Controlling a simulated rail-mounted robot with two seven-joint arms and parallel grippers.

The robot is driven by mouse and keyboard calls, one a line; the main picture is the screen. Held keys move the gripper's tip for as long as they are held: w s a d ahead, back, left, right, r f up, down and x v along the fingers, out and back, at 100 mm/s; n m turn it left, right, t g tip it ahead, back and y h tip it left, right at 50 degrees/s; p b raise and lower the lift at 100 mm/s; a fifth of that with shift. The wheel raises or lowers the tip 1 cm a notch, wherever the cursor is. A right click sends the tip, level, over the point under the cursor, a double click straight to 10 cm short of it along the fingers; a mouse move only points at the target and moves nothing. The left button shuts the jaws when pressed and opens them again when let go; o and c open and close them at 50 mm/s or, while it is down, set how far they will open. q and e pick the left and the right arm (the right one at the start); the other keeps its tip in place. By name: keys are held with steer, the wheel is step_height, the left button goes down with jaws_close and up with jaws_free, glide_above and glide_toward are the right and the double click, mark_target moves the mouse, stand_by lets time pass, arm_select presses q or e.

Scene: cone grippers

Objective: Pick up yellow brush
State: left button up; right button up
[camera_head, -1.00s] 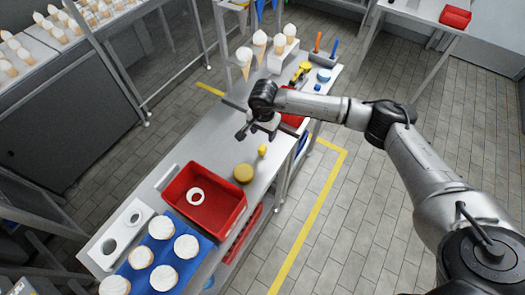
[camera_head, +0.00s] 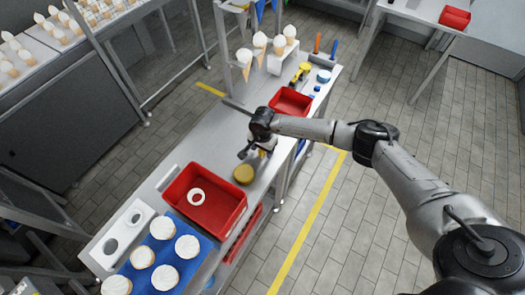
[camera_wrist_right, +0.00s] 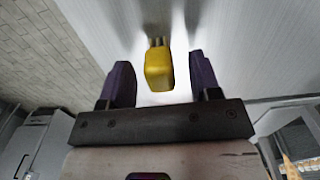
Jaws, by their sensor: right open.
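The yellow brush (camera_wrist_right: 159,68) lies on the pale metal table top in the right wrist view, with its short bristle end pointing away. My right gripper (camera_wrist_right: 160,85) is open, with one dark finger on each side of the brush and a gap to it on both sides. Whether the fingers are at the brush's height or above it, I cannot tell. My left gripper is not in view.
A red bin (camera_head: 231,217) holding a white ring stands nearer, beside a blue tray (camera_head: 204,248) of white-topped pieces. Another red bin (camera_head: 291,102) and standing cones (camera_head: 260,40) are farther back.

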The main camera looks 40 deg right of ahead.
steer(key=c, duration=1)
steer(key=shift+r, duration=0.5)
steer(key=r, duration=0.2)
steer(key=s+r, duration=0.1)
steer(key=shift+d+r, duration=0.1)
steer(key=shift+r, duration=0.25)
steer(key=s+r, duration=0.6)
steer(key=s, duration=0.4)
steer(key=shift+s+d+b, duration=0.35)
steer(key=shift+r, duration=0.1)
